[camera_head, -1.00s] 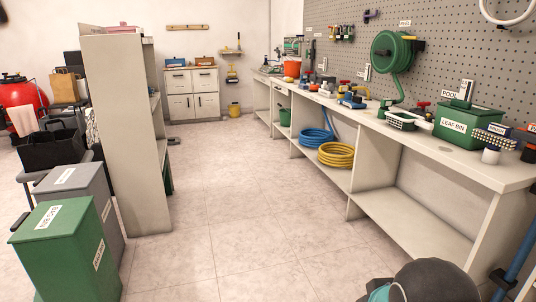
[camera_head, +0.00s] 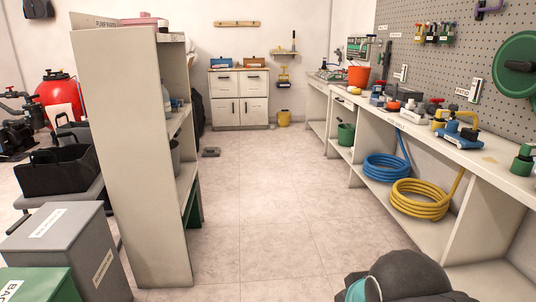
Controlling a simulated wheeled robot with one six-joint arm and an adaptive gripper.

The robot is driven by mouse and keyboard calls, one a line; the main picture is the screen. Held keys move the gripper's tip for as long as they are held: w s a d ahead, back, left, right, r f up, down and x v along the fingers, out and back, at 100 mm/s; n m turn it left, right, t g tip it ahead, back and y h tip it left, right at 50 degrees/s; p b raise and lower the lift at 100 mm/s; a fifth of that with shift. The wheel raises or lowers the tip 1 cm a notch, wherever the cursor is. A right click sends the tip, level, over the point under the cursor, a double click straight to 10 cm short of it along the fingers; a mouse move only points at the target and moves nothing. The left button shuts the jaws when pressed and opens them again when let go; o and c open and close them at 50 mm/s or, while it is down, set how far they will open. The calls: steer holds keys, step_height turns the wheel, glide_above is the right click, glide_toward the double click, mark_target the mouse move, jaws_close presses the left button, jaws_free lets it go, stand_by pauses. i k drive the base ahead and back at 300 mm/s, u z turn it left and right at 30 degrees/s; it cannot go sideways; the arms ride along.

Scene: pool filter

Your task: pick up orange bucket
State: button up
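The orange bucket (camera_head: 359,76) stands upright on the far part of the long workbench top (camera_head: 478,165) along the right wall. It is well ahead of me, with nothing touching it that I can make out. A dark, rounded part of my arm with a teal band shows at the bottom right. My gripper's fingers are not in view.
A green bucket (camera_head: 346,134), a blue hose (camera_head: 387,167) and a yellow hose (camera_head: 420,199) lie on the lower shelf. A yellow bucket (camera_head: 284,118) is by the far cabinet (camera_head: 240,108).

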mark_target(358, 76)
steer(key=i, duration=1.8)
steer(key=z, duration=0.55)
steer(key=i, duration=2.1)
steer(key=z, duration=0.3)
steer(key=k, duration=0.55)
steer(key=u, duration=1)
steer(key=i, duration=1.55)
steer(key=u, duration=0.55)
steer(key=i, duration=1.8)
steer(key=z, duration=1.35)
steer(key=i, duration=0.9)
steer(key=z, duration=1)
